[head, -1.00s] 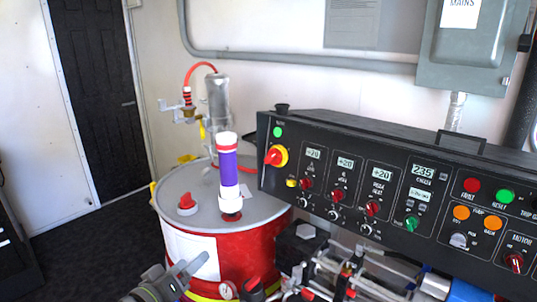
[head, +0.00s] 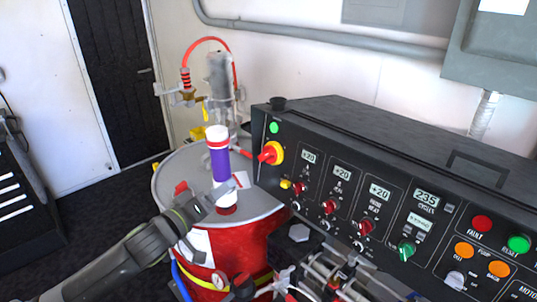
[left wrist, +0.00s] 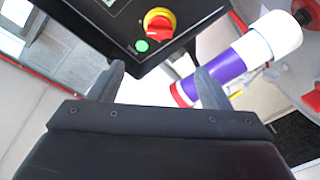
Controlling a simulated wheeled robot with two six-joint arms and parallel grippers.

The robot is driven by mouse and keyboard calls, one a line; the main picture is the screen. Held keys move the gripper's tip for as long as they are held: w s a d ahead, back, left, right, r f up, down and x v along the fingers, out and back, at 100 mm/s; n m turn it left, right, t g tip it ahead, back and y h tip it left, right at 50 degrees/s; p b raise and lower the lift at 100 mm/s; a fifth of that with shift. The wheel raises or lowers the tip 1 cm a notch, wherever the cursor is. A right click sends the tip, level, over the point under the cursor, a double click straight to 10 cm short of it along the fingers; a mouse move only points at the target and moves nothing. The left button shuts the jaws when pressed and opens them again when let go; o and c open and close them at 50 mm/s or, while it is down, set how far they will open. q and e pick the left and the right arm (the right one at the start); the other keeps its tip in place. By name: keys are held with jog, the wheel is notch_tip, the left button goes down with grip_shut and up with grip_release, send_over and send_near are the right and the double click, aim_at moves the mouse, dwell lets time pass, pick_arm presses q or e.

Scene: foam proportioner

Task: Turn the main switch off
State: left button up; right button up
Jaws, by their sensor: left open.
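The main switch (head: 270,153) is a red rotary handle on a yellow disc, near the left end of the black control panel (head: 395,165). A green light sits just above it. It also shows near the top of the left wrist view (left wrist: 159,23). My left gripper (head: 226,196) is open in front of the red drum, lower and left of the switch. In the left wrist view the open, empty fingers (left wrist: 160,72) point toward the panel's switch end, apart from the switch. My right gripper is not in view.
A purple and white cylinder (head: 219,160) stands on the red drum's (head: 245,245) grey lid, close to my left gripper. A pump with a red hose (head: 205,41) rises behind it. Hoses and fittings (head: 315,265) crowd the space below the panel.

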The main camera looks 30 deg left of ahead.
aim_at(264, 157)
pick_arm(q)
jog(key=w+d, duration=0.1)
jog(key=w, duration=1)
jog(key=w+d, duration=0.1)
jog(key=w, duration=0.4)
jog(key=shift+w+d, duration=0.3)
jog(key=shift+w, duration=0.05)
